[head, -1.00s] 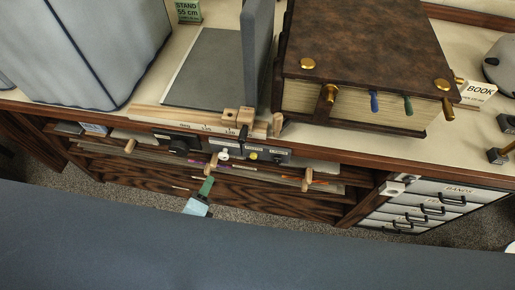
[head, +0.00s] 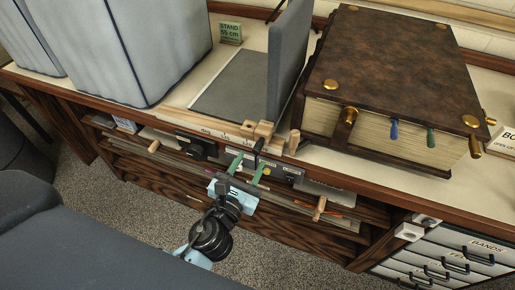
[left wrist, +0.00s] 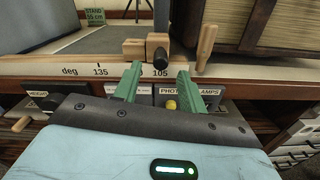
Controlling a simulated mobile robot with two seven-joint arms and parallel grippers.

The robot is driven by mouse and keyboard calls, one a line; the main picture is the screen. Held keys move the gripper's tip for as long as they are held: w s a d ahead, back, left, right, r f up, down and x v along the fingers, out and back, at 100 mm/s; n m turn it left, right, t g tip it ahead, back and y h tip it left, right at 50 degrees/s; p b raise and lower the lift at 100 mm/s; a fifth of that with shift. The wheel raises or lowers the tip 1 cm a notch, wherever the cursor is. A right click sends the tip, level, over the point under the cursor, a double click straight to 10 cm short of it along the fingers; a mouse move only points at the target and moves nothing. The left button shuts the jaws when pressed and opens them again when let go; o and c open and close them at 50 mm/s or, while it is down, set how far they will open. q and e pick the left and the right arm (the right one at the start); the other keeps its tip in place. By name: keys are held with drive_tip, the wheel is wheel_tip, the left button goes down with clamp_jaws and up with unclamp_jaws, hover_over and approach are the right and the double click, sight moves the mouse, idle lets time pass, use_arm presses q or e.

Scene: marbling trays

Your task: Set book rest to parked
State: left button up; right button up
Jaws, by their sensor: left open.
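A grey upright panel (head: 288,62) stands at the right side of a flat grey board (head: 230,85) on the counter. In front is a wooden degree scale (head: 215,127) with a wooden block (head: 250,129) and a black knob (head: 259,146). In the left wrist view the block (left wrist: 133,47) and knob (left wrist: 161,61) are between the printed 135 and 105, close to 105. My left gripper (head: 248,165) is open and empty, its green fingers just below the knob and apart from it. The fingers (left wrist: 158,80) also show in the left wrist view. My right gripper is not in view.
A thick brown book (head: 395,75) with brass fittings lies right of the panel. A wooden peg (head: 294,142) stands between scale and book. Wooden handles and a labelled switch strip (head: 283,172) sit below the counter edge. A large grey covered object (head: 130,45) stands at left.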

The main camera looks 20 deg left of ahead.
sight(257, 149)
use_arm(q)
drive_tip(key=w, duration=0.5)
drive_tip(key=shift+w+d, duration=0.15)
drive_tip(key=shift+w, duration=0.25)
clamp_jaws()
